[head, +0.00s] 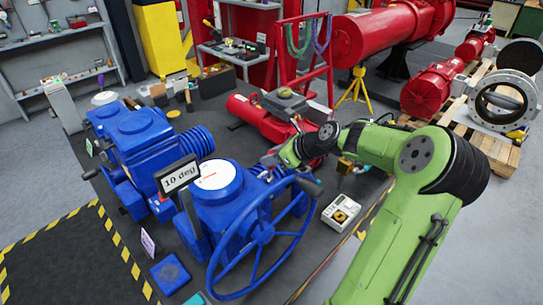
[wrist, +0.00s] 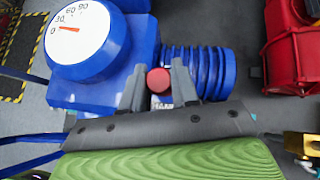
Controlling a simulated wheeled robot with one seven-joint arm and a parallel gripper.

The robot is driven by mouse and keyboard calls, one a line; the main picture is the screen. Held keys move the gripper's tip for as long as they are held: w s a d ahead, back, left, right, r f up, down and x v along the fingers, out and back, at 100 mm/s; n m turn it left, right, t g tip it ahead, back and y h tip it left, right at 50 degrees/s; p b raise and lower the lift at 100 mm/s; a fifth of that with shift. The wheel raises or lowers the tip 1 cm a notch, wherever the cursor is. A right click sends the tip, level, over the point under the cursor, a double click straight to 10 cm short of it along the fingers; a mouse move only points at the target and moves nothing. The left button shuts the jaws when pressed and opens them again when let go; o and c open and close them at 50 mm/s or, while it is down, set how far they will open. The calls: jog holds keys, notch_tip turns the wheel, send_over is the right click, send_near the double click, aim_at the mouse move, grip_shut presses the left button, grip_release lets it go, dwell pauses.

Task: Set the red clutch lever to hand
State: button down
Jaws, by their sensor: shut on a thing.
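The red clutch lever shows as a round red knob (wrist: 158,81) in the wrist view, between the two grey fingers of my gripper (wrist: 158,86). The fingers are shut on it, one on each side. The blue valve actuator (head: 215,208) stands on the dark bench in the head view, with a white dial on top. In the head view my gripper (head: 270,160) reaches in behind the actuator from the right, and the lever is hidden there.
A blue handwheel (head: 262,234) stands at the actuator's front. A "10 deg" sign (head: 178,175) is beside the dial. A second blue actuator (head: 140,135) is to the left. Red machinery (head: 265,118) lies behind.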

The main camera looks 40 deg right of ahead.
jog(key=c, duration=0.9)
grip_release()
jog(key=shift+o, duration=0.2)
jog(key=p+v, duration=0.3)
jog(key=v, duration=1.2)
jog(key=shift+s+r, duration=0.2)
jog(key=shift+s, duration=0.1)
jog(key=shift+d, duration=0.1)
